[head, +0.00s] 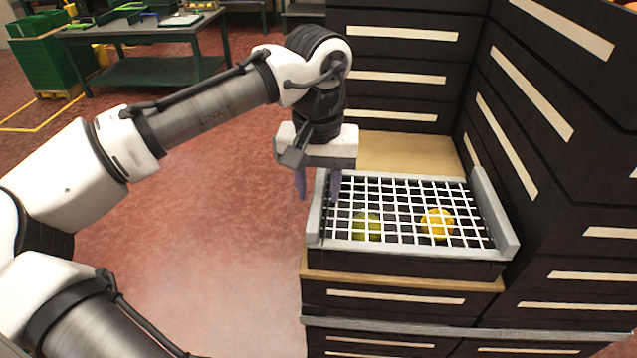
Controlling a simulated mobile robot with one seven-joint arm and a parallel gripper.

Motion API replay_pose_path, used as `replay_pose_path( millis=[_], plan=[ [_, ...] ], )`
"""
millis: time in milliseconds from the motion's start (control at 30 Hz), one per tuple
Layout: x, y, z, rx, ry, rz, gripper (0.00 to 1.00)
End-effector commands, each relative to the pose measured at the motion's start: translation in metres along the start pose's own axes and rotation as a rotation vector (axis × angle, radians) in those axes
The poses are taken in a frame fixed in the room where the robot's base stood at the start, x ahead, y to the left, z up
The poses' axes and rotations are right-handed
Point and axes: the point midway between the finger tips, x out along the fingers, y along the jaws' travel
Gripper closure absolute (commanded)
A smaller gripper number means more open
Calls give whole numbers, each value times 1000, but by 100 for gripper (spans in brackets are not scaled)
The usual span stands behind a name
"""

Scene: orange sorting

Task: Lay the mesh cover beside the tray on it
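The mesh cover (400,208), a white grid, lies over the top of the dark tray (405,263). Grey raised bars run along the tray's left and right sides, and the grid spans between them. Under the mesh I see a yellow-orange fruit (437,224) on the right and a greenish one (367,227) on the left. My gripper (318,192) points down at the tray's left edge. Its two purple fingers are apart, one outside the left bar and one over the mesh side. Whether they touch anything cannot be told.
The tray stands on a wooden board (400,283) on dark crates. Tall stacks of dark crates (560,110) rise behind and to the right. Open red floor (220,240) lies to the left. A green table (150,50) stands far back left.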

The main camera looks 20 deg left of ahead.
Motion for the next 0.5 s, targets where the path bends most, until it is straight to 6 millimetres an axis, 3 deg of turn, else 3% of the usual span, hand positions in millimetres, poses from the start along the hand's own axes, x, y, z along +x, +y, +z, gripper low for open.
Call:
replay_pose_path(
  millis=[233, 500],
  plan=[
    [-18, 0, -1, -1, 3, 1, 62],
    [-79, 1, -1, 1, 2, 3, 62]
  ],
)
